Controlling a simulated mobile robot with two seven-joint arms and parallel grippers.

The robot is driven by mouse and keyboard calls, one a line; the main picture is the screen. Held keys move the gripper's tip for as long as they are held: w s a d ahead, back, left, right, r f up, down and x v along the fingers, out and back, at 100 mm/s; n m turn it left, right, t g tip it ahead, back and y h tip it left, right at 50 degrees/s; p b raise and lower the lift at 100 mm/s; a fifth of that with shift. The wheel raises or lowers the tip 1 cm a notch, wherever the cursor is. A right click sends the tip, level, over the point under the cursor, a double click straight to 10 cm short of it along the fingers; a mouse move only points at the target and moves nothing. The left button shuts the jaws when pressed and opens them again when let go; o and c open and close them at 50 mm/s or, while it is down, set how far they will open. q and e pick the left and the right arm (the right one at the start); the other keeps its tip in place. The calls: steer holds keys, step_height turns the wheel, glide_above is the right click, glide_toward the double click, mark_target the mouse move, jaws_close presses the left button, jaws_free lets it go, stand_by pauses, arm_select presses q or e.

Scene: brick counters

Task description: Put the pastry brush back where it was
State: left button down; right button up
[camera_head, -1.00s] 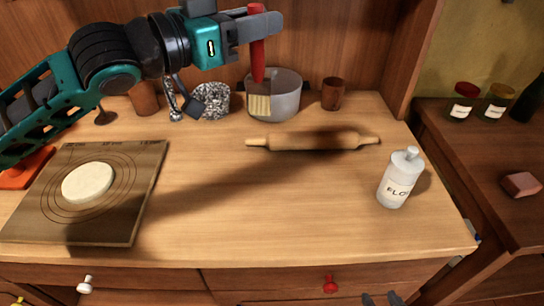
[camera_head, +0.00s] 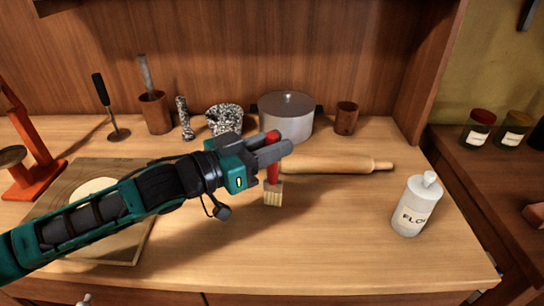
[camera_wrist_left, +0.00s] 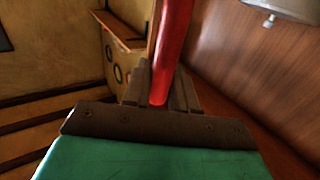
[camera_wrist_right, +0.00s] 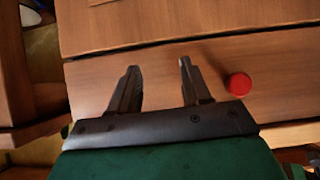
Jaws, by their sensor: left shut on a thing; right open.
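The pastry brush (camera_head: 273,185) has a red handle and pale bristles. My left gripper (camera_head: 275,150) is shut on its red handle, and the brush hangs upright with bristles down in front of the rolling pin. In the left wrist view the red handle (camera_wrist_left: 172,50) stands between the fingers. I cannot tell whether the bristles touch the counter (camera_head: 340,240). My right gripper (camera_wrist_right: 157,85) is open and empty in front of a wooden drawer front with a red knob (camera_wrist_right: 238,84); it does not show in the head view.
The rolling pin (camera_head: 340,164) lies behind the brush. A lidded pot (camera_head: 286,112), a speckled mortar (camera_head: 224,119) and a brown cup (camera_head: 346,118) stand at the back. A flour bottle (camera_head: 413,207) stands right. A pastry board (camera_head: 120,245) with dough lies left. The front middle is clear.

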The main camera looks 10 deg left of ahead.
mark_target(272, 174)
arm_select(q)
steer(key=shift+f, duration=1.15)
steer(key=shift+f, duration=0.15)
steer(key=c, duration=0.9)
jaws_free()
